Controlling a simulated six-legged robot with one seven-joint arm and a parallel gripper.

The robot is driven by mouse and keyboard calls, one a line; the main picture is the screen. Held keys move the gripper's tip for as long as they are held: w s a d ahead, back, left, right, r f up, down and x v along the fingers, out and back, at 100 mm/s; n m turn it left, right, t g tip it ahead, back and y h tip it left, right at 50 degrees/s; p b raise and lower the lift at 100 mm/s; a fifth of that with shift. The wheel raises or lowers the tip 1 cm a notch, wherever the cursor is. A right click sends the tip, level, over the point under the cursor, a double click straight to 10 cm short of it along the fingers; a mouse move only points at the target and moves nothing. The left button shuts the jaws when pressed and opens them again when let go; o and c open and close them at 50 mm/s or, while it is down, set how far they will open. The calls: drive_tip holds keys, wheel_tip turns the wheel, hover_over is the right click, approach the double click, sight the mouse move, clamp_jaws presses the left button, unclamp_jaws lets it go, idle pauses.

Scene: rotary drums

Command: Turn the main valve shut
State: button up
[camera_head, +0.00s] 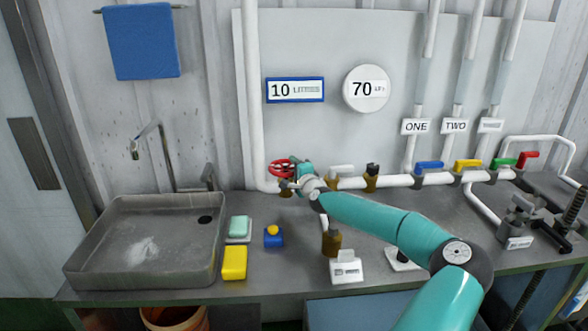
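A red valve handwheel (281,168) sits on the white pipe near its bend, in the head view. No label for a main valve is readable, but this wheel is on the pipe before the coloured handles. My teal arm reaches in from the lower right. My gripper (297,180) is right beside the wheel, at its right edge. The fingers are small and partly hidden, so I cannot tell whether they touch or grip the wheel.
Blue (429,165), yellow (467,165), green (503,163) and red (527,159) handles line the pipe to the right. Brown-capped fittings (371,178) stand near my arm.

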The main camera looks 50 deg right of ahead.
sight(286, 169)
clamp_jaws()
drive_tip(key=shift+a+h, duration=0.15)
drive_tip(key=shift+h, duration=0.25)
drive_tip(key=m+g+h, duration=0.2)
drive_tip(key=a+m+g+h, duration=0.1)
drive_tip(key=m+g+h, duration=0.1)
drive_tip(key=shift+r, duration=0.15)
drive_tip(key=m+g+h, duration=0.1)
drive_tip(key=m+g, duration=0.1)
drive_tip(key=a+m+g+h, duration=0.1)
drive_tip(key=g+h, duration=0.1)
drive_tip(key=g, duration=0.1)
drive_tip(key=shift+m, duration=0.4)
drive_tip(key=m+g, duration=0.1)
drive_tip(key=g, duration=0.1)
drive_tip(key=m+g, duration=0.2)
drive_tip(key=g, duration=0.1)
drive_tip(key=a+m+g+h, duration=0.1)
drive_tip(key=g, duration=0.1)
drive_tip(key=shift+w+m, duration=0.1)
drive_tip(key=shift+m, duration=0.2)
drive_tip(key=shift+w+a+m+g+y, duration=0.15)
drive_tip(key=shift+m+g+y, duration=0.3)
drive_tip(key=shift+m+g, duration=1.05)
drive_tip(key=shift+a+m+g+y, duration=0.15)
drive_tip(key=shift+m+g+y, duration=0.5)
drive_tip(key=shift+g, duration=1.45)
drive_tip(key=shift+m, duration=0.25)
